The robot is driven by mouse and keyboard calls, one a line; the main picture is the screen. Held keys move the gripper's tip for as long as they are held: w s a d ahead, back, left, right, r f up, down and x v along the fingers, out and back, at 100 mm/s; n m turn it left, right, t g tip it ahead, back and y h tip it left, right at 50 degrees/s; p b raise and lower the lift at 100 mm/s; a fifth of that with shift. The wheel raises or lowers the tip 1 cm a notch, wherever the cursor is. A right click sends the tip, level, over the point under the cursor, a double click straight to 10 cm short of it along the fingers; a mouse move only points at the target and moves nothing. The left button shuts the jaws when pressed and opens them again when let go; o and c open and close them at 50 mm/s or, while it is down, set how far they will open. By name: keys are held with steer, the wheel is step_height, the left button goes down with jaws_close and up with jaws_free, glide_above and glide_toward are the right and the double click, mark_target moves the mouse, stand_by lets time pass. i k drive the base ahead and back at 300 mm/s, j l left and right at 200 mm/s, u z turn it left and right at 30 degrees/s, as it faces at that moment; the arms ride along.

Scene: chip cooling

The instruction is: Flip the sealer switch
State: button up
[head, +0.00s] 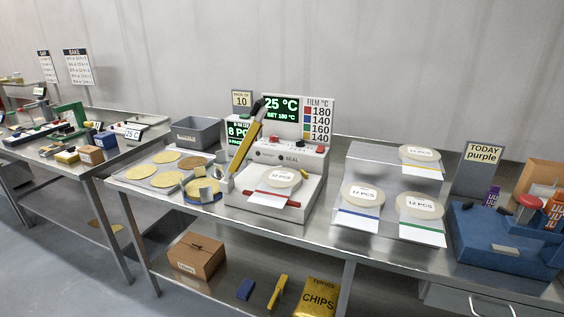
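The sealer (314,188) is a white machine on the steel table, near the middle of the head view. Its front panel has small dark controls (281,157) beside lettering that includes "SEAL"; which one is the switch, and its position, are too small to tell. A red button (320,149) sits at its top right. A yellow bar with a black end (246,138) stands tilted at its left side. The green display (281,108) above reads 25 °C, SET 180 °C. A round pack with a white label (283,177) lies on the sealer. My gripper is not in view.
Yellow discs (166,157) on a tray and a grey bin (190,131) stand left of the sealer. A clear stand (384,181) with labelled round packs is to its right, then a blue holder (495,235). A box (197,257) and chip bag (318,298) are below.

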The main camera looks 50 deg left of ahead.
mark_target(320, 149)
steer(key=i+j+u, duration=0.15)
steer(key=j, duration=0.25)
steer(key=i+j+u, duration=0.1)
steer(key=j, duration=0.25)
steer(key=i+j+u, duration=0.15)
steer(key=j, duration=0.2)
steer(key=i+j+u, duration=0.1)
steer(key=j, duration=0.25)
